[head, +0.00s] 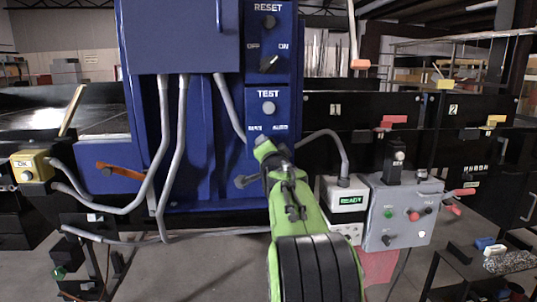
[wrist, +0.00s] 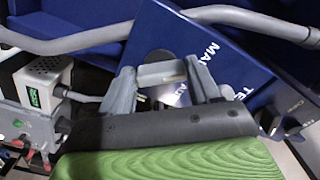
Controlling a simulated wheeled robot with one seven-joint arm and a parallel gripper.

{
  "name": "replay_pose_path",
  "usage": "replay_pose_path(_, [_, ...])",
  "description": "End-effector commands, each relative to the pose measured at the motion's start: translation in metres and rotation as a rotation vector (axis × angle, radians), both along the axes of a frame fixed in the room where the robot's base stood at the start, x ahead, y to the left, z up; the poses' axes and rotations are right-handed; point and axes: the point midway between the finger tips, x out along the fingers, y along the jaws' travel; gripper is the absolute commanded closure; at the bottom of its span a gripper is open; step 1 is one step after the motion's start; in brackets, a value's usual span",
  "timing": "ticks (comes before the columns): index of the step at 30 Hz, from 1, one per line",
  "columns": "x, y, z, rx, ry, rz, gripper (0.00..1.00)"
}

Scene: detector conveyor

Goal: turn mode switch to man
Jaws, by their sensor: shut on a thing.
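The blue TEST panel (head: 258,108) is on the blue cabinet in the head view, with a pale button under the word TEST and small MAN and AUTO labels at its lower edge. The mode switch between these labels is hidden behind my gripper (head: 264,150) in the head view. In the wrist view the panel (wrist: 220,75) is tilted, with MAN readable.
Above is the RESET panel (head: 269,40) with an OFF/ON switch. Grey conduits (head: 165,150) run left of the panel. A white box (head: 345,195) with a green READY label and a grey control box (head: 402,212) stand close on the right.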

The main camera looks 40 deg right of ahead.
Motion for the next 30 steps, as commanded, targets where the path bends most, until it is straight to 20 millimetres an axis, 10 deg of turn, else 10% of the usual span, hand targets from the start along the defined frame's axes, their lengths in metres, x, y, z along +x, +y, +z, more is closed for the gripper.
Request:
replay_pose_path(26, [0.0002,-0.0004,-0.0036,-0.122,0.093,0.002,0.69])
replay_pose_path(27, [0.0002,-0.0005,-0.0037,-0.122,0.093,0.002,0.34])
replay_pose_path(30, [0.0,-0.0005,-0.003,-0.122,0.091,0.001,0.19])
